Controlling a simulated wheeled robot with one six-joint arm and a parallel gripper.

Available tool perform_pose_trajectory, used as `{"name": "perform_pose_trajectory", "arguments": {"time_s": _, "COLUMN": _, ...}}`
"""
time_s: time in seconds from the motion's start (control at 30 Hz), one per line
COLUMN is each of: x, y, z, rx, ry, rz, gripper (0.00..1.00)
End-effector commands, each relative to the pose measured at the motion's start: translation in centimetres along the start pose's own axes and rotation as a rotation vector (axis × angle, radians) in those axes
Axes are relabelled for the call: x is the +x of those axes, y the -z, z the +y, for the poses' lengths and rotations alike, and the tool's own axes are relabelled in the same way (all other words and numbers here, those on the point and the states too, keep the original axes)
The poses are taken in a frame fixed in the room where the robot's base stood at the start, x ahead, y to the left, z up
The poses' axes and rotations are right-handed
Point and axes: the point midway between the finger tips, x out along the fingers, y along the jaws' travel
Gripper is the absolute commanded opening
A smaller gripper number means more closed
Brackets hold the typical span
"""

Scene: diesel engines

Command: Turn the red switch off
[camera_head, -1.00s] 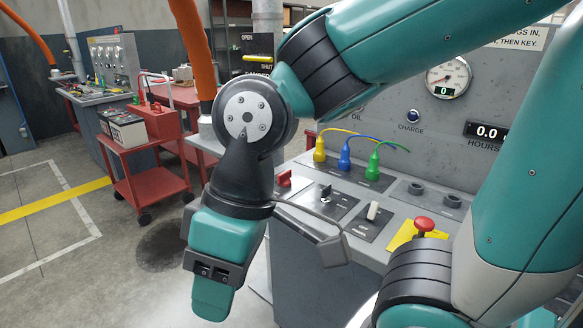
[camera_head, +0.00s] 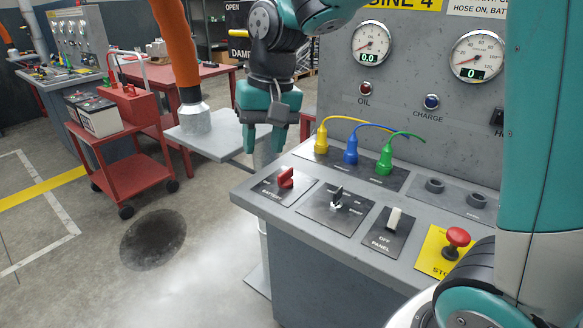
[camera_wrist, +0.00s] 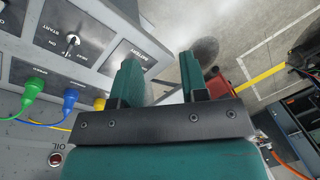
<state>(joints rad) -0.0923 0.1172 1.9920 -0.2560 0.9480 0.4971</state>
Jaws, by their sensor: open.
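The red switch (camera_head: 285,178) is a red knob on a dark plate marked BATTERY, at the left front corner of the grey console top. My gripper (camera_head: 264,148) hangs fingers down beyond the console's left end, behind and above the switch in the head view, apart from it. My gripper also shows in the wrist view (camera_wrist: 157,58), its two teal fingers apart with nothing between them. The wrist view shows part of the battery plate (camera_wrist: 122,58) beside the left finger. The red knob itself is hidden there.
A key switch (camera_head: 340,198), a white panel switch (camera_head: 394,218) and a red stop button (camera_head: 458,237) line the console front. Yellow, blue (camera_head: 351,150) and green cable plugs stand behind. An orange hose (camera_head: 178,45) and a red cart (camera_head: 138,155) are at left.

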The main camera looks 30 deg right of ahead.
Motion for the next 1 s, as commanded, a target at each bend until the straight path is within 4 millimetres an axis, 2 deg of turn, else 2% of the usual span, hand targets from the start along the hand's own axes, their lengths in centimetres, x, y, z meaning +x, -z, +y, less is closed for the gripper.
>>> {"name": "perform_pose_trajectory", "arguments": {"time_s": 0.03, "x": 0.0, "y": 4.1, "z": 1.4, "rx": 0.161, "ry": -0.034, "rz": 0.005, "gripper": 0.40}}
{"name": "perform_pose_trajectory", "arguments": {"time_s": 0.1, "x": 0.0, "y": 8.5, "z": 3.6, "rx": 0.378, "ry": -0.075, "rz": 0.015, "gripper": 0.40}}
{"name": "perform_pose_trajectory", "arguments": {"time_s": 0.2, "x": 0.4, "y": 13.3, "z": 6.6, "rx": 0.643, "ry": -0.118, "rz": 0.031, "gripper": 0.40}}
{"name": "perform_pose_trajectory", "arguments": {"time_s": 0.3, "x": 0.8, "y": 16.3, "z": 9.0, "rx": 0.835, "ry": -0.144, "rz": 0.045, "gripper": 0.40}}
{"name": "perform_pose_trajectory", "arguments": {"time_s": 0.4, "x": 1.1, "y": 17.9, "z": 10.4, "rx": 0.949, "ry": -0.157, "rz": 0.053, "gripper": 0.40}}
{"name": "perform_pose_trajectory", "arguments": {"time_s": 0.57, "x": 2.2, "y": 18.4, "z": 11.2, "rx": 0.997, "ry": -0.163, "rz": 0.055, "gripper": 0.40}}
{"name": "perform_pose_trajectory", "arguments": {"time_s": 0.77, "x": 6.0, "y": 18.2, "z": 11.7, "rx": 0.993, "ry": -0.164, "rz": 0.052, "gripper": 0.40}}
{"name": "perform_pose_trajectory", "arguments": {"time_s": 1.0, "x": 11.4, "y": 18.0, "z": 12.6, "rx": 0.991, "ry": -0.164, "rz": 0.053, "gripper": 0.40}}
